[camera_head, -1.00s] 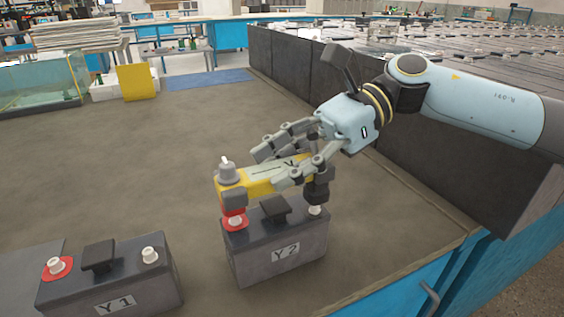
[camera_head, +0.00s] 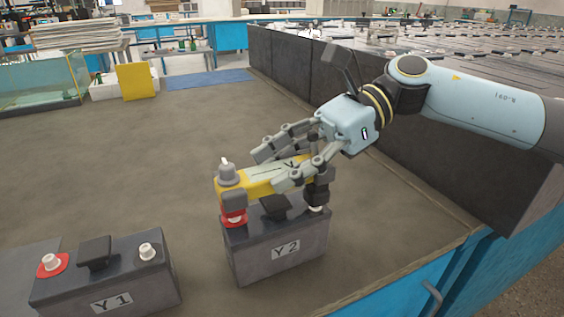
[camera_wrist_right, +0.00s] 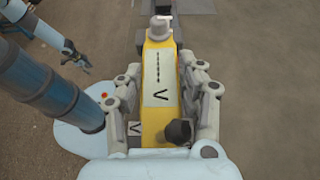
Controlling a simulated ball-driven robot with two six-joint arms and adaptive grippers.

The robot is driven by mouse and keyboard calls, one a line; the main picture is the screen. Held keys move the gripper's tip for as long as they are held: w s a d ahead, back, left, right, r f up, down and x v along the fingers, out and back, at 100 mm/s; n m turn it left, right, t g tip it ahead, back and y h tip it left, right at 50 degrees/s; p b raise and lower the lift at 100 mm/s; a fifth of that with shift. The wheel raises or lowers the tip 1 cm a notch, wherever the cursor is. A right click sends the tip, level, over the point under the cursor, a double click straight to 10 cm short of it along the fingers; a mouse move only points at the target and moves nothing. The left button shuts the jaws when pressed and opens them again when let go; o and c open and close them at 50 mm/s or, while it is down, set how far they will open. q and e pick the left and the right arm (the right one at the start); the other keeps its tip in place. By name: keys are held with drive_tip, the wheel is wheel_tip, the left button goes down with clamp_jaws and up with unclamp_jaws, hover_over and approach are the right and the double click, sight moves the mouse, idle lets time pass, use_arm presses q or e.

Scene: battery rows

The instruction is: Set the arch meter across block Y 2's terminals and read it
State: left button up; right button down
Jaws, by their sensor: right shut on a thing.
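Block Y 2 (camera_head: 255,262) is a dark grey battery block with a white "Y 2" label, upright on the bench top. The yellow arch meter (camera_head: 262,181) spans its top, with a grey knob at its left end. Its red-marked left foot (camera_head: 234,214) covers the left terminal. Its dark right foot (camera_head: 318,193) is at the right terminal; firm contact is hard to tell. My right gripper (camera_head: 277,168) is shut on the meter's body, also seen in the right wrist view (camera_wrist_right: 160,95). My left gripper (camera_wrist_right: 77,62) shows small there, fingers apart, empty. The meter's reading is not legible.
Block Y 1 (camera_head: 150,285) stands to the left with both terminals bare. A dark wall (camera_head: 310,75) runs along the right, with rows of blocks behind it. A glass tank (camera_head: 40,85) and yellow panel (camera_head: 135,81) are at the back left. The bench middle is clear.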

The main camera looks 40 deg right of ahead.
sight(283, 168)
drive_tip(key=shift+f+b, duration=0.6)
drive_tip(key=shift+f, duration=0.15)
drive_tip(key=c, duration=0.7)
unclamp_jaws()
drive_tip(key=shift+r, duration=0.1)
wheel_tip(283, 168, up, 10)
drive_tip(key=shift+f, duration=0.1)
drive_tip(key=shift+s, duration=0.1)
